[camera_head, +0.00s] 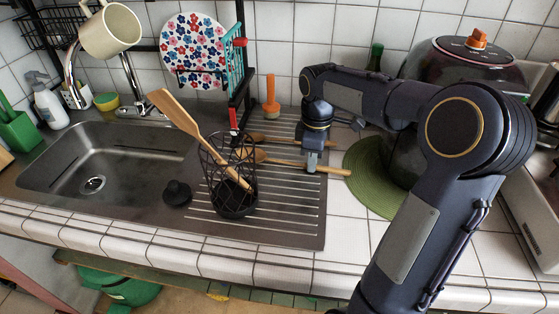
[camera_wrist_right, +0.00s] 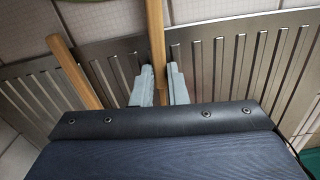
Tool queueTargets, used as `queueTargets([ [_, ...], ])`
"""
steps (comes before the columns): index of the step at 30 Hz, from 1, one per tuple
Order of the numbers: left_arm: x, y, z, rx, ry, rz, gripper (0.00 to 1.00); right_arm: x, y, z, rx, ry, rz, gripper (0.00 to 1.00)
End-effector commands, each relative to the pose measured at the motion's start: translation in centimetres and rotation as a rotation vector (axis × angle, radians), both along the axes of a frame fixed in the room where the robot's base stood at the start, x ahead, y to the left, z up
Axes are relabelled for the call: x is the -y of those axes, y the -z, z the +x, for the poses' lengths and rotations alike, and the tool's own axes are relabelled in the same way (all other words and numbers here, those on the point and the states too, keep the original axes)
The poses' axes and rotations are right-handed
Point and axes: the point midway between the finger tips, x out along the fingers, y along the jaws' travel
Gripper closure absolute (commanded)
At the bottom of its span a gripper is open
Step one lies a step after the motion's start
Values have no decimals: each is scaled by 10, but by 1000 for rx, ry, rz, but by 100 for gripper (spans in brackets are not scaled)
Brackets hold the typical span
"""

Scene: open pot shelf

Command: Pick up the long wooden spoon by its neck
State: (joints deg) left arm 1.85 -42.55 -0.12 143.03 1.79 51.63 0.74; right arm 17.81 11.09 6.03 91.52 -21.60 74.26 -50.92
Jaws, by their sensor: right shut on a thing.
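A long wooden spoon (camera_head: 333,170) lies across the ribbed drainboard, its handle end pointing right toward the green round mat. My right gripper (camera_head: 311,166) comes down over it from above and is shut on its shaft. In the right wrist view the wooden shaft (camera_wrist_right: 155,40) runs between the two grey fingers of the right gripper (camera_wrist_right: 159,88). The spoon's left end is partly hidden behind the wire holder. My left gripper is not in view.
A black wire holder (camera_head: 232,160) with a wooden spatula (camera_head: 180,115) stands left of the gripper. A second wooden utensil (camera_head: 272,140) lies behind the spoon. A green round mat (camera_head: 368,182) and a large dark pot (camera_head: 460,70) are at the right. The sink (camera_head: 100,165) is left.

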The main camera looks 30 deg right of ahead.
Motion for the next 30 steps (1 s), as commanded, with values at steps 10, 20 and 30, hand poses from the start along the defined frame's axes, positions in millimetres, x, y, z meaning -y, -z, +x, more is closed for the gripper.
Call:
queueTargets([
  [10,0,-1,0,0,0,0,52,0,-5,0,2,0,-1,100],
  [20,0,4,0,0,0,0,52,25,-12,-28,1,6,-1,100],
  [30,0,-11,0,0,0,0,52,26,-88,-29,7,-1,-1,100],
])
